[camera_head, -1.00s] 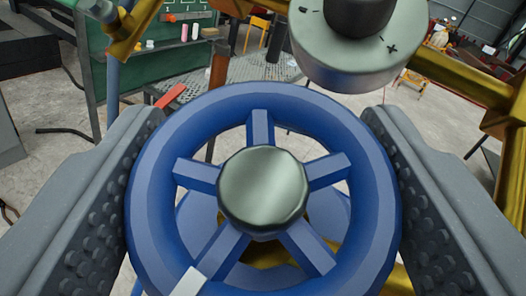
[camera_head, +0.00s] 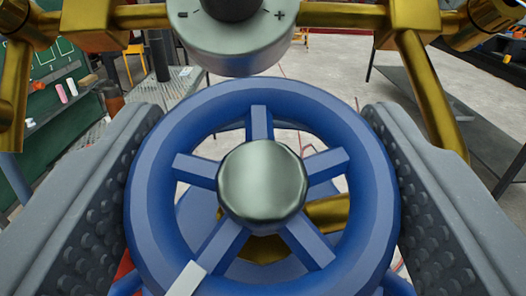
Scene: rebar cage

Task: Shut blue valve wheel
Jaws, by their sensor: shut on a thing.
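The blue valve wheel (camera_head: 345,110) fills the middle of the view, with several spokes and a round grey metal hub (camera_head: 262,185). A white mark (camera_head: 186,279) sits on its lower left spoke and rim. My gripper (camera_head: 262,190) has one grey, studded finger at the left and one at the right of the wheel, shut on its rim. Brass pipework shows behind the wheel through its openings. The lower edge of the wheel is cut off by the frame.
A grey dial with plus and minus marks (camera_head: 236,45) is just above the wheel. Brass pipes (camera_head: 340,15) run across the top, with one slanting down at the right (camera_head: 430,95). A green board (camera_head: 60,75) and a grey perforated table (camera_head: 160,100) stand behind at the left.

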